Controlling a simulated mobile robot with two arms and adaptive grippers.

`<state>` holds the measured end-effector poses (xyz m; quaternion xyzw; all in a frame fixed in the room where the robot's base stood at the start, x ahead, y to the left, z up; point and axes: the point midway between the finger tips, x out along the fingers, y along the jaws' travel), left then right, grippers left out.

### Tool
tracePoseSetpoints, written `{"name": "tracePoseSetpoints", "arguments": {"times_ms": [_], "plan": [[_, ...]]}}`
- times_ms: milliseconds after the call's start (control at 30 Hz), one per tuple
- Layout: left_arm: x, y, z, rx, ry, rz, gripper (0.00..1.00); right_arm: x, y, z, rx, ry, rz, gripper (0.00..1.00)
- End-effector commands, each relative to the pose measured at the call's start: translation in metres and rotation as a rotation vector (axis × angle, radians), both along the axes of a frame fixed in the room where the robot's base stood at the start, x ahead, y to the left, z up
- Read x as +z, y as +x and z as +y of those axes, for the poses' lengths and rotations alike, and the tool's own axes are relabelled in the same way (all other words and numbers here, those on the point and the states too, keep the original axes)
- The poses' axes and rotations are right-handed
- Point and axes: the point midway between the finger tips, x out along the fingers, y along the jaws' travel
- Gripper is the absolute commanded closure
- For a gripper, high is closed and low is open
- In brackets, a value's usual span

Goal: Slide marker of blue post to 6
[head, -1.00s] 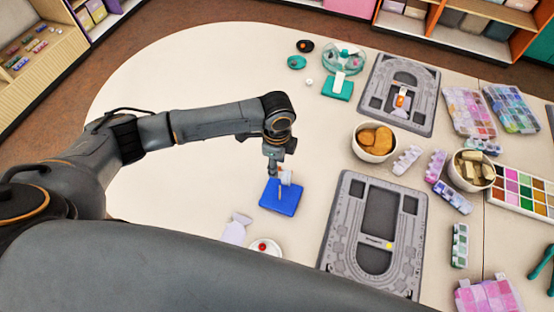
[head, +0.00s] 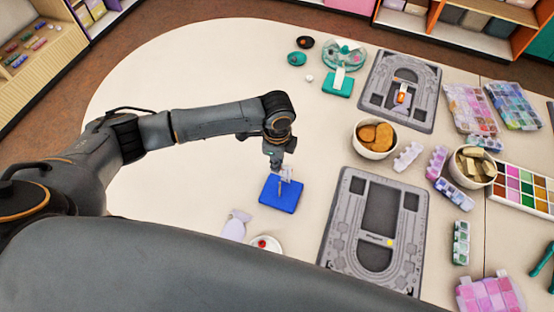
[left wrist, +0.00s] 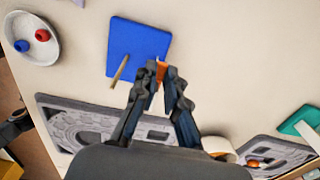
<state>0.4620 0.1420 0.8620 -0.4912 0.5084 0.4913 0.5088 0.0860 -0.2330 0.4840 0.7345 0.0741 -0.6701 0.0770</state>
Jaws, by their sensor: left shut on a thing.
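The blue post's flat blue base (head: 281,197) lies on the table in front of my left gripper (head: 277,167). A thin pale upright (left wrist: 119,72) rises from the base in the left wrist view. A small orange piece, seemingly the marker (left wrist: 161,72), shows between the fingertips of my left gripper (left wrist: 163,76), which is shut on it beside the upright. The fingers partly hide the piece. I cannot read any numbers on the post. My right gripper is not in view.
Grey bead boards (head: 339,211) (head: 424,107) lie to the right. A white dish with red and blue beads (left wrist: 20,48) and a lilac piece (head: 236,225) are near the base. A teal post (head: 337,87) stands farther back. The table left of the base is clear.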

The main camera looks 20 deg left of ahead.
Motion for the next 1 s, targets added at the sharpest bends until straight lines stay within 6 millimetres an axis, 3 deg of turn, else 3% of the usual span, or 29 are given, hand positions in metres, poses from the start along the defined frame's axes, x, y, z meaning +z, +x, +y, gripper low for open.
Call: {"name": "tracePoseSetpoints", "arguments": {"times_ms": [733, 767, 867, 1000], "plan": [[-0.016, 0.0, 0.0, 0.0, 0.0, 0.0, 1.0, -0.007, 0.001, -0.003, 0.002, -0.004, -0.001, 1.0], [-0.016, 0.0, 0.0, 0.0, 0.0, 0.0, 0.85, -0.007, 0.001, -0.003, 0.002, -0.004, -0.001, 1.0], [-0.016, 0.0, 0.0, 0.0, 0.0, 0.0, 0.65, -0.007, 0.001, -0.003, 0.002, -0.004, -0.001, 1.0], [-0.016, 0.0, 0.0, 0.0, 0.0, 0.0, 0.62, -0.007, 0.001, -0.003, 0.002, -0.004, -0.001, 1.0]]}}
